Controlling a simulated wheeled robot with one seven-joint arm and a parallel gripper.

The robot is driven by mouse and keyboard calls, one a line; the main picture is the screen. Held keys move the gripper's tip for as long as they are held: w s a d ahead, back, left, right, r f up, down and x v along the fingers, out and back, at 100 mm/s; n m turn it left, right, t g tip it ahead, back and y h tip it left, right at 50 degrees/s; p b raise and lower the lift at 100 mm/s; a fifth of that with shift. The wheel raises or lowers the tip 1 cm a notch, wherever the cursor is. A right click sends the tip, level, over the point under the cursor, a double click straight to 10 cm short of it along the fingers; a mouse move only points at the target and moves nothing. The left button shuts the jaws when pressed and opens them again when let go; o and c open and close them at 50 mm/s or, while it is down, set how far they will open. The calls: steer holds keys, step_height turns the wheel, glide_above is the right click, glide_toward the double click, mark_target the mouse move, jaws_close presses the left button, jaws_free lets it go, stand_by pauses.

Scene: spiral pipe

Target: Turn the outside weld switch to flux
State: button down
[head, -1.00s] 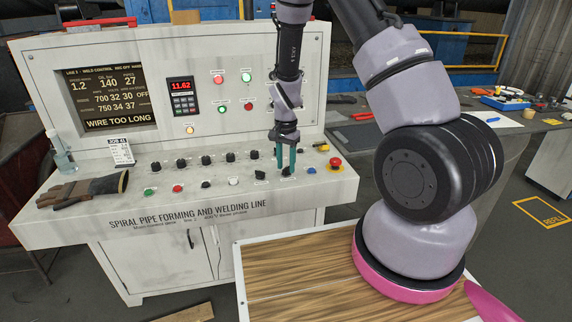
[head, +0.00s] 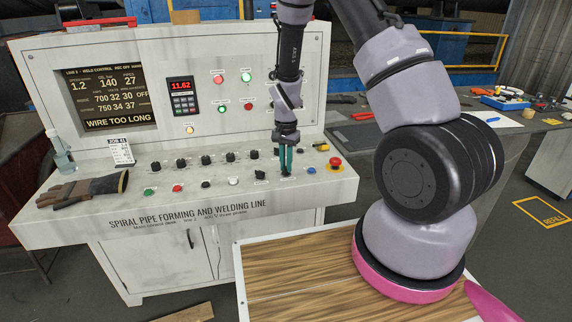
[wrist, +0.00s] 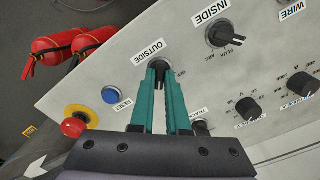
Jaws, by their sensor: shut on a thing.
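The outside weld switch (wrist: 159,66) is a dark knob on the sloping panel, under the label OUTSIDE in the wrist view. My gripper (wrist: 161,74) has its two teal fingers shut on this knob. In the head view my gripper (head: 286,172) reaches down to the console's front right part, and its fingers largely hide the knob. The fingers also cover part of the lettering around it, so I cannot read its setting for certain. The similar inside switch (wrist: 222,35), with FLUX and ARC marks, sits to the right in the wrist view.
A blue reset button (wrist: 110,95) and a red emergency stop (wrist: 74,126) on a yellow base lie left of the fingers in the wrist view. Several black knobs (wrist: 248,108) lie to the right.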

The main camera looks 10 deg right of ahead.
steer(key=n, duration=0.4)
steer(key=shift+n, duration=1.6)
steer(key=c, duration=0.9)
jaws_free()
step_height(320, 180, up, 11)
